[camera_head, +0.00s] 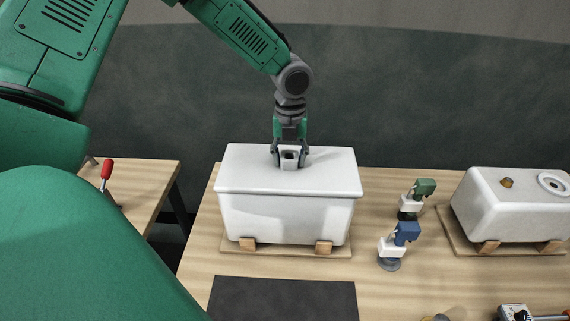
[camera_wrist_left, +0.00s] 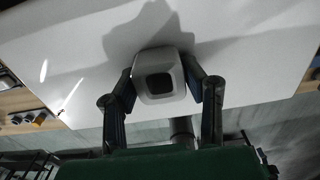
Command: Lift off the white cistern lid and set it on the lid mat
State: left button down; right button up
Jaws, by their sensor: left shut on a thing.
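The white cistern lid (camera_head: 250,170) sits on top of the white cistern (camera_head: 285,218), which stands on a wooden pallet with blocks. My left gripper (camera_head: 289,158) comes down from above and is shut on the small white knob at the middle of the lid. In the left wrist view the knob (camera_wrist_left: 160,84) is between the two fingers, with the lid surface (camera_wrist_left: 240,50) filling much of the picture. The dark lid mat (camera_head: 283,298) lies bare on the table in front of the cistern. My right gripper is not in view.
To the right stand white fittings with a green top (camera_head: 424,187) and a blue top (camera_head: 406,233). A red-handled tool (camera_head: 106,170) is on the left table, across a gap.

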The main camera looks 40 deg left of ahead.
aim_at(297, 155)
pick_arm(q)
jog(key=shift+w+d+r, duration=0.2)
jog(key=shift+w+d, duration=0.15)
jog(key=shift+d, duration=0.1)
jog(key=shift+a, duration=0.15)
jog(key=shift+w+r, duration=0.1)
jog(key=shift+r, duration=0.45)
jog(key=shift+w+d+r, duration=0.1)
jog(key=shift+d+r, duration=0.1)
jog(key=shift+r, duration=0.8)
jog(key=shift+w+d+r, duration=0.1)
jog(key=shift+d+r, duration=0.05)
jog(key=shift+r, duration=0.8)
jog(key=shift+s+r, duration=0.15)
jog(key=shift+s+a, duration=0.1)
jog(key=shift+a, duration=0.25)
jog(key=shift+a+f, duration=0.1)
jog(key=shift+f, duration=0.1)
